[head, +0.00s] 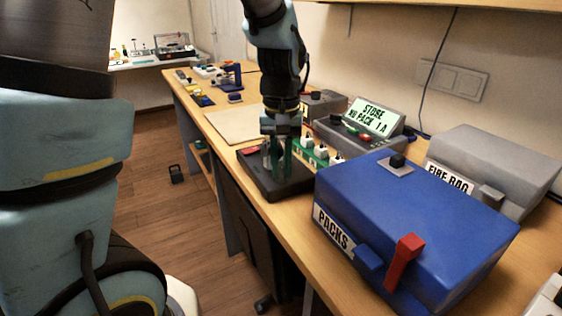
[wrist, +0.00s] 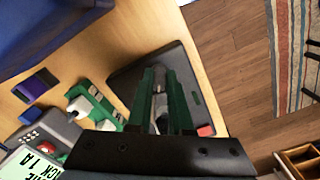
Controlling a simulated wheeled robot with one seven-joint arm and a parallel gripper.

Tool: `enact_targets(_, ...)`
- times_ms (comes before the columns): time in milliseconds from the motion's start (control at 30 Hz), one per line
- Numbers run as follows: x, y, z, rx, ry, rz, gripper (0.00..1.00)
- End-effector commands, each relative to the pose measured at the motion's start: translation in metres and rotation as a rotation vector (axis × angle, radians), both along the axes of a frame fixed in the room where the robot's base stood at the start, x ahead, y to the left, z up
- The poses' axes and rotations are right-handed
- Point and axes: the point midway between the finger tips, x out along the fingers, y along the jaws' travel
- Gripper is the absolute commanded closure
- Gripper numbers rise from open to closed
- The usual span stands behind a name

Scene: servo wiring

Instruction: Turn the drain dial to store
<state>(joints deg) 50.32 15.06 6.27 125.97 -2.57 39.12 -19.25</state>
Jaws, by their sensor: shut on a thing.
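A black drain unit (head: 293,188) lies flat on the bench, with a red patch (head: 249,150) on its top. My gripper (head: 276,168) points down over it, its green fingers reaching its top. In the wrist view the fingers (wrist: 161,92) stand on either side of a small grey dial (wrist: 159,86) on the unit (wrist: 187,78). They are shut on the dial and hide most of it. Its pointer and setting cannot be read. A display (head: 371,117) behind reads "STORE NO PACK 1 A".
A blue PACKS box (head: 410,215) with a red lever (head: 404,260) stands close on the right. A grey fire bag box (head: 495,165) is behind it. A green strip with white knobs (head: 312,150) sits beside the drain unit. A pale board (head: 232,124) lies farther back.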

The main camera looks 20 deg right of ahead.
Motion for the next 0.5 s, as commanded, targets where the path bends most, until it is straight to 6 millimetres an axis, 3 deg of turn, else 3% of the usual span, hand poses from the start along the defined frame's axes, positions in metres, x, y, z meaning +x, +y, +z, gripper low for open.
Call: enact_targets(500,0.0009,-0.0005,0.0002,-0.002,-0.001,0.054,1.00)
